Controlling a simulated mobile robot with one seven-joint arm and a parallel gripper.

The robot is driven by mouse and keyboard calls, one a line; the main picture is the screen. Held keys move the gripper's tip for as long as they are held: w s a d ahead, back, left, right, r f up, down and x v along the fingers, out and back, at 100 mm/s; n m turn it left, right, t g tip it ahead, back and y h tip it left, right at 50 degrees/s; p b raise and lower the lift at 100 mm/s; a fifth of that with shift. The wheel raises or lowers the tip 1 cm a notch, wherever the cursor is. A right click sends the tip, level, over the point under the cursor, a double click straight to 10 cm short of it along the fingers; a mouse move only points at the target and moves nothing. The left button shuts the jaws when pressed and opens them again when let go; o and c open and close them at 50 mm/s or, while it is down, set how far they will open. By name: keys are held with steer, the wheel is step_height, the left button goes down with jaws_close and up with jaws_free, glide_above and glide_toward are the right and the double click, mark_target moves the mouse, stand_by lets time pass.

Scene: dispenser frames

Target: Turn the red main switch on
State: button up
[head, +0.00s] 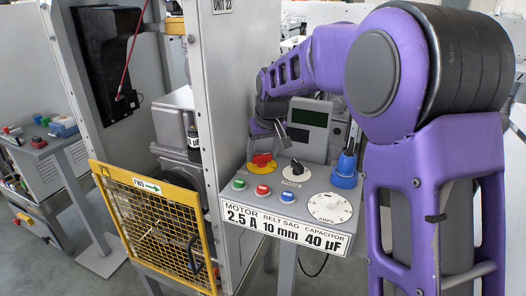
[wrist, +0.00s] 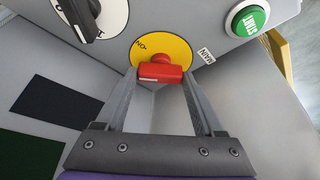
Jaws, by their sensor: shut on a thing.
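The red main switch (wrist: 160,73) is a red knob with a bar handle on a round yellow plate. The plate carries an upside-down ON mark in the wrist view. The bar lies crosswise there, with a pale line toward its left end. My gripper (wrist: 159,78) has one finger at each end of the bar and is shut on it. In the head view the red switch (head: 263,159) is at the panel's upper left. My gripper's grey fingers there are small and partly hidden, coming down from above.
A black knob (head: 296,167) on a white dial is just right of the switch. Red, green and blue buttons (head: 262,191) line the panel front. A yellow mesh guard (head: 150,232) stands at left.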

steer(key=m, duration=0.1)
steer(key=m+h, duration=0.1)
steer(key=m, duration=0.2)
steer(key=shift+a+m+h, duration=0.25)
steer(key=shift+m+h, duration=0.05)
steer(key=shift+h, duration=0.1)
steer(key=shift+m+h, duration=0.6)
steer(key=shift+m, duration=1)
steer(key=shift+m+p, duration=0.3)
steer(key=o, duration=1.4)
steer(key=p+v, duration=0.1)
steer(key=v, duration=1.6)
steer(key=shift+s+a+r+p, duration=0.1)
steer(key=shift+a+r+p, duration=0.15)
steer(key=shift+p, duration=0.1)
steer(key=shift+d, duration=0.1)
